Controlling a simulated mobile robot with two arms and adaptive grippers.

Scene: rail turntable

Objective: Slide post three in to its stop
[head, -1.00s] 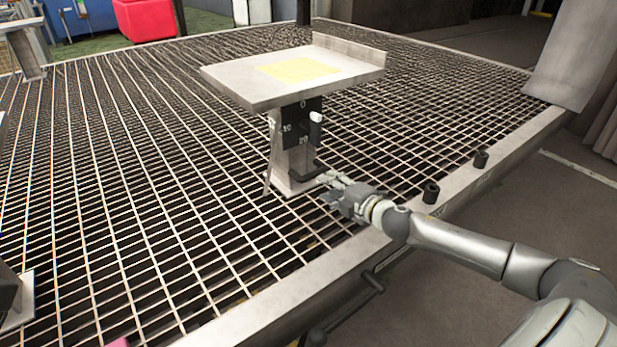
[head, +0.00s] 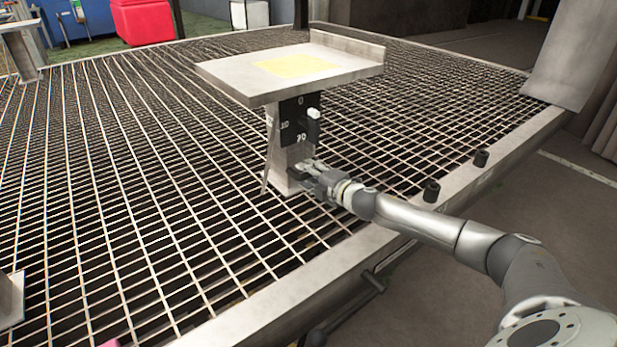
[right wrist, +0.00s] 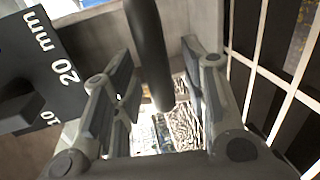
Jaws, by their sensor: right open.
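A steel post (head: 280,158) with a flat platform (head: 235,80) on top stands on the grating; I see no post number. Its black scale plate (head: 290,122) reads 0, 10 and 20 mm and also shows in the right wrist view (right wrist: 72,62). A dark pointer block (head: 313,125) sits at the plate. My right gripper (head: 308,168) is open low at the post. In the right wrist view a dark handle bar (right wrist: 148,45) stands between its open fingers (right wrist: 157,90); contact cannot be told. The gripper hides the handle in the head view. My left gripper is not in view.
The turntable's steel rim (head: 290,300) runs along the near side. A steel bracket (head: 12,300) is at the lower left. The grating left of the post is clear.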

